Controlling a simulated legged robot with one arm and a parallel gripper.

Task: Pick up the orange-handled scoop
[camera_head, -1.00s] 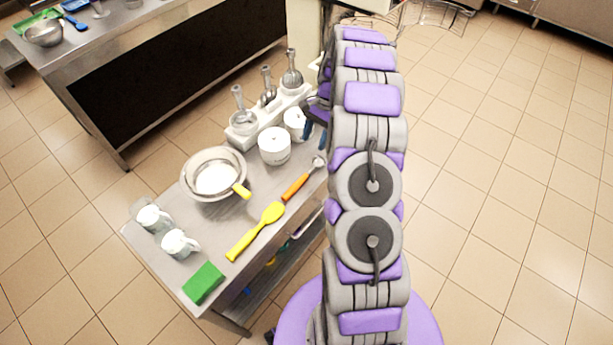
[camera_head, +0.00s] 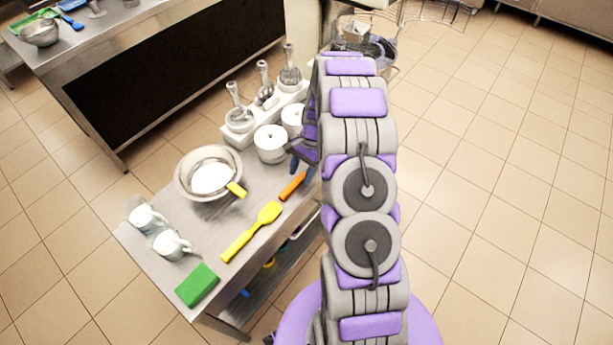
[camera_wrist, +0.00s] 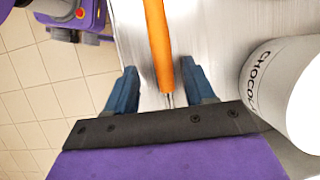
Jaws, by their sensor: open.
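The orange-handled scoop (camera_head: 292,186) lies on the steel table (camera_head: 150,262), near its right edge. In the wrist view its orange handle (camera_wrist: 157,42) runs down toward the space between my two blue fingers, and a thin metal part shows at the handle's lower end. The scoop's head is hidden behind my gripper. My gripper (camera_wrist: 155,88) is open, with one finger on either side of the scoop's line and a gap on both sides. In the head view only a bit of blue finger (camera_head: 295,165) shows beside my arm, by the scoop's far end.
A white tub (camera_wrist: 290,92) marked with "CHOCO" stands close right of my gripper in the wrist view. A yellow spatula (camera_head: 250,232), a steel bowl (camera_head: 183,183), white cups (camera_head: 170,245), a green block (camera_head: 197,285) and a utensil holder (camera_head: 232,136) share the table.

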